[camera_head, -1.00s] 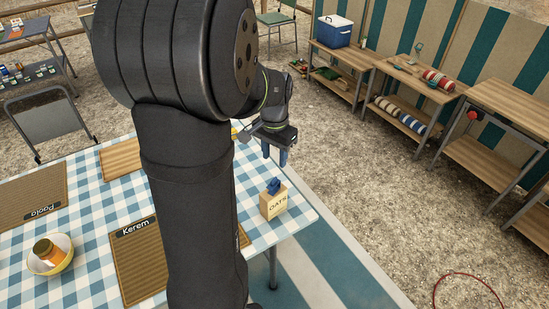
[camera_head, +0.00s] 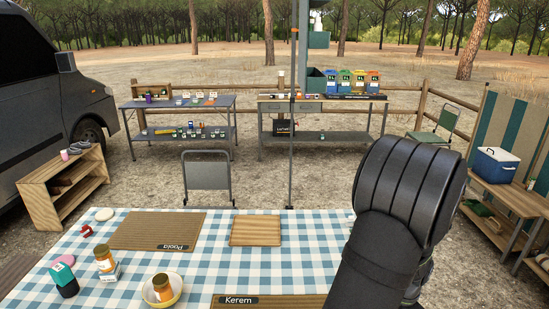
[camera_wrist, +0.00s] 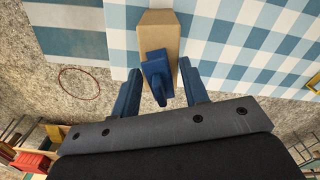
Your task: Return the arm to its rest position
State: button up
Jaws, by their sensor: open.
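My gripper (camera_wrist: 159,66) is open in the wrist view, its two blue fingers spread apart. A tan carton or bag (camera_wrist: 158,28) stands just beyond the fingertips, with a blue clip (camera_wrist: 155,72) at its near end. The clip shows in the gap between the fingers, with space on both sides; I cannot tell the depth between them. In the head view my dark arm (camera_head: 400,210) rises at the right, and the gripper and the tan carton are out of view there.
The checked table (camera_head: 215,262) holds a Paola mat (camera_head: 150,230), a Kerem mat (camera_head: 290,301), a wooden board (camera_head: 255,231), a bowl (camera_head: 150,297) with an orange-brown jar, and other jars at the left. A folding chair (camera_head: 206,175) stands behind it. A thin pole (camera_head: 291,150) rises beyond.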

jog(key=shift+r, duration=2.2)
jog(key=shift+f, duration=0.1)
notch_tip(320, 180, down, 4)
jog(key=shift+f, duration=0.1)
notch_tip(320, 180, up, 12)
jog(key=shift+w+r, duration=0.1)
jog(key=shift+r, duration=0.05)
notch_tip(320, 180, down, 12)
jog(key=shift+f, duration=0.15)
jog(key=r, duration=0.5)
jog(key=shift+s+d, duration=0.15)
jog(key=shift+s, duration=0.2)
jog(key=s+d+r, duration=0.3)
jog(key=s+r, duration=0.4)
jog(key=s, duration=0.3)
jog(key=w+d+f+m, duration=0.25)
jog(key=w+f, duration=0.25)
jog(key=w, duration=0.3)
jog(key=w+d+f+m, duration=0.1)
jog(key=w+d+f, duration=0.2)
jog(key=w+f, duration=0.35)
jog(key=w+a+f, duration=0.1)
jog(key=w, duration=0.3)
jog(key=w+a+f, duration=0.1)
jog(key=w+f, duration=0.1)
jog(key=w, duration=0.1)
jog(key=w+f, duration=0.2)
jog(key=w, duration=0.2)
jog(key=shift+w+a, duration=0.35)
jog(key=shift+a, duration=0.05)
